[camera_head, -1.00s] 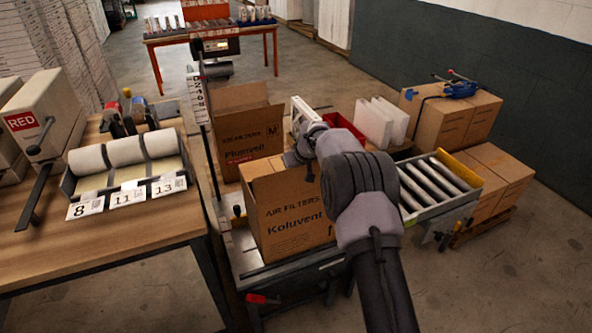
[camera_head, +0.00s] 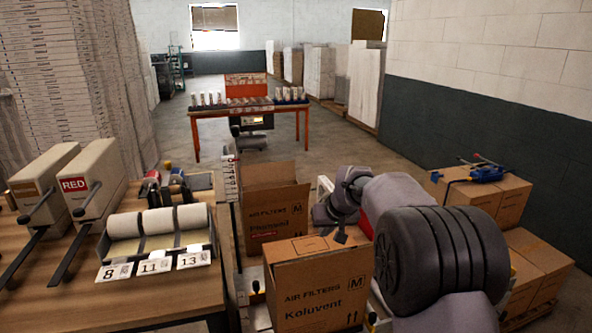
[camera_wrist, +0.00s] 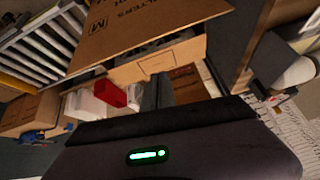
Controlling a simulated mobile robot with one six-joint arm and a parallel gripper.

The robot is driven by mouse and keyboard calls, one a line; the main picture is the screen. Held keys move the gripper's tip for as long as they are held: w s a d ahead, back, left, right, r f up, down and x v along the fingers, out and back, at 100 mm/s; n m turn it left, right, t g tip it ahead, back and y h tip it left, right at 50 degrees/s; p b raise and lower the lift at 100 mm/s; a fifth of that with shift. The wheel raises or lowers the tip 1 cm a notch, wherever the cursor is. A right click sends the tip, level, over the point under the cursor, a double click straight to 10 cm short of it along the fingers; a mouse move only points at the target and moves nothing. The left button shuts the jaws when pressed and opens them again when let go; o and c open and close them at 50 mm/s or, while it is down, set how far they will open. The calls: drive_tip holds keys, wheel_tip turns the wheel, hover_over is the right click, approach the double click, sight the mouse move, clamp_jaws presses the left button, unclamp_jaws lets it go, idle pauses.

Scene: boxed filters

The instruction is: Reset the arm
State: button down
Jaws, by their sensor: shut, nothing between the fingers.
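My gripper (camera_head: 341,236) is at the end of my grey arm, which fills the right of the head view. It is above and behind the open Koluvent air filters box (camera_head: 322,290), apart from it as far as I can tell. In the wrist view my gripper (camera_wrist: 158,90) shows as two dark fingers close together, shut and empty. The box's flap and inside (camera_wrist: 140,30) lie beyond them. The box's contents are mostly hidden.
An open Plumwed box (camera_head: 275,212) stands behind. A wooden table (camera_head: 150,300) with label rolls (camera_head: 158,222) and dispensers is at left. Stacked cartons (camera_head: 480,195) with a blue tool are at right. An orange-framed table (camera_head: 250,112) stands farther back, with free floor around it.

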drive_tip(key=s+r+m, duration=0.1)
drive_tip(key=s+r, duration=0.3)
drive_tip(key=s, duration=0.5)
drive_tip(key=s+r+m, duration=0.1)
drive_tip(key=s+r, duration=0.3)
drive_tip(key=s, duration=0.4)
drive_tip(key=s+r+m, duration=0.1)
drive_tip(key=s+r, duration=0.4)
drive_tip(key=s, duration=0.4)
drive_tip(key=s+f+m, duration=0.1)
drive_tip(key=s+f, duration=0.2)
drive_tip(key=s, duration=0.6)
drive_tip(key=s+f+m, duration=0.2)
drive_tip(key=s+f, duration=0.1)
drive_tip(key=s, duration=0.7)
drive_tip(key=shift+w+r, duration=0.1)
